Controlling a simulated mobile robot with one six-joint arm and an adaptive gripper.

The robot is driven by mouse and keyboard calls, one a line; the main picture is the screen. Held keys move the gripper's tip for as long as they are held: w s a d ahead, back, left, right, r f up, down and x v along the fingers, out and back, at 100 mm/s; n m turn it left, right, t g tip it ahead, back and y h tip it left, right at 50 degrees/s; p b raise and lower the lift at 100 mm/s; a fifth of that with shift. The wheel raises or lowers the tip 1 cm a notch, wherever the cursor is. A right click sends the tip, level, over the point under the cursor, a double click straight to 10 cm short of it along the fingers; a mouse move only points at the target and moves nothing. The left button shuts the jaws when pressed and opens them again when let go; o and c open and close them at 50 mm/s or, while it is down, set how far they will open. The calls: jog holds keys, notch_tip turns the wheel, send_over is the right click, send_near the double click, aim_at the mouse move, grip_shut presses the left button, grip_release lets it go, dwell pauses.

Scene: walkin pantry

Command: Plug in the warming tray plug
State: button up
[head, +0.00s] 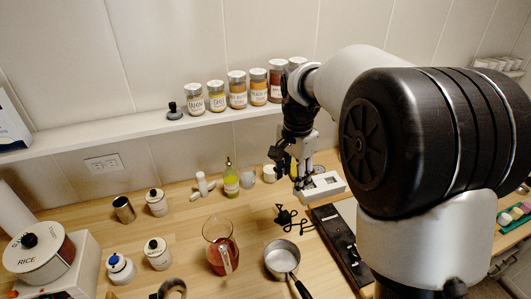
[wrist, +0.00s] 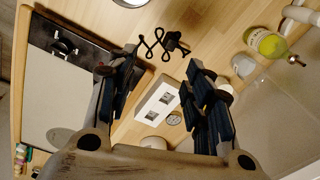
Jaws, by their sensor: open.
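The black plug (head: 284,214) lies on the wooden counter with its curled cord. In the wrist view the plug (wrist: 173,41) shows past my fingertips, with the cord looping to its left. The warming tray (head: 341,246) has a dark control edge; its pale top (wrist: 48,98) fills the left of the wrist view. A white socket box (head: 322,187) stands on the counter behind the plug. In the wrist view the box (wrist: 158,103) with its dark outlets shows between my fingers. My gripper (head: 301,180) is open and empty, pointing down above the counter near the box.
A green-yellow bottle (head: 231,178) and small white cups stand left of my gripper. A glass jug (head: 221,246) and a saucepan (head: 282,259) stand in front. A shelf (head: 120,130) with several spice jars runs along the wall. A wall outlet (head: 103,163) is at the left.

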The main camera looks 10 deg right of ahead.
jog(key=w+f+m, duration=0.2)
jog(key=w+f, duration=0.2)
jog(key=b, duration=0.3)
send_over(285, 213)
jog(key=shift+g, duration=0.4)
jog(key=f, duration=0.7)
jog(key=s+f, duration=0.1)
jog(key=f, duration=0.3)
jog(key=shift+a, duration=0.1)
jog(key=shift+w+f+b, duration=0.15)
jog(key=shift+f+b, duration=0.25)
jog(key=shift+f, duration=0.6)
jog(key=shift+w+f+b, duration=0.2)
jog(key=shift+f+b, duration=0.25)
jog(key=shift+f, duration=0.6)
jog(key=shift+w+f+b, duration=0.15)
jog(key=shift+f+b, duration=0.25)
jog(key=shift+f, duration=0.6)
jog(key=shift+r, duration=0.1)
grip_shut()
